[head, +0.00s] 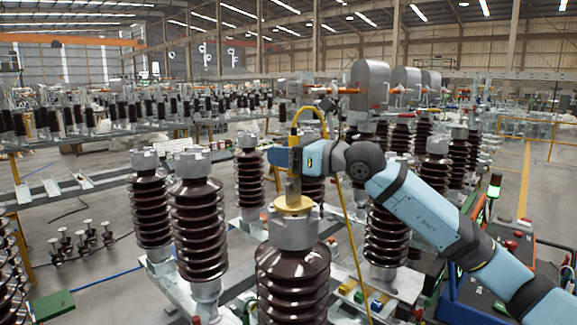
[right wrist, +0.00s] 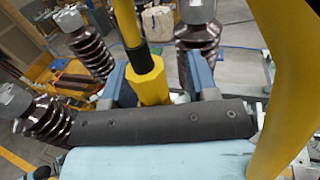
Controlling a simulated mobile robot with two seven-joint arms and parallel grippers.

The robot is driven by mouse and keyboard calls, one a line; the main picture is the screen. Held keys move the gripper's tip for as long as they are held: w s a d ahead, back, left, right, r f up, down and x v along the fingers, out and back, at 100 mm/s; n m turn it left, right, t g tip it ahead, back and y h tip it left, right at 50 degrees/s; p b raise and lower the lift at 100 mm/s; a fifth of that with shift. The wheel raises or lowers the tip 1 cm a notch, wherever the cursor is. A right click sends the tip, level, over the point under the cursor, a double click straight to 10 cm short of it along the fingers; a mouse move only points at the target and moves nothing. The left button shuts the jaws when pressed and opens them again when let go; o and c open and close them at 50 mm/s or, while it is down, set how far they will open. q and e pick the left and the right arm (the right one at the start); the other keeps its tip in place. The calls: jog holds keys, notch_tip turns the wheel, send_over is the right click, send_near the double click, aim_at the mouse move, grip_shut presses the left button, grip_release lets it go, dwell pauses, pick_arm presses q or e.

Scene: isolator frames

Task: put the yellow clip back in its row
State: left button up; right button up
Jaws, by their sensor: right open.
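My right gripper (head: 286,160) is above the nearest brown insulator (head: 293,278), beside a tan post on a yellow disc (head: 293,204). In the right wrist view its two blue fingers (right wrist: 156,76) stand apart, open. A yellow fitting (right wrist: 151,88) with a black collar and yellow rod shows between them; I cannot tell whether it touches them. My left gripper is out of view.
A yellow cable (head: 350,240) loops over my right gripper and hangs down. Tall ribbed insulators (head: 199,232) stand close around on a white frame. A dark trolley (head: 485,300) stands at the lower right.

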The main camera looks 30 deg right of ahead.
jog(key=shift+s+r, duration=0.15)
jog(key=shift+s, duration=0.2)
jog(key=shift+c, duration=0.2)
jog(key=shift+s+r, duration=0.1)
jog(key=shift+s, duration=0.05)
jog(key=c, duration=0.3)
jog(key=shift+w+d, duration=0.1)
jog(key=shift+w, duration=0.1)
grip_shut()
pick_arm(q)
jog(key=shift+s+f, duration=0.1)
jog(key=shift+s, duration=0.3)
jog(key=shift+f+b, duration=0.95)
jog(key=shift+b, duration=0.05)
pick_arm(e)
notch_tip(320, 180, up, 20)
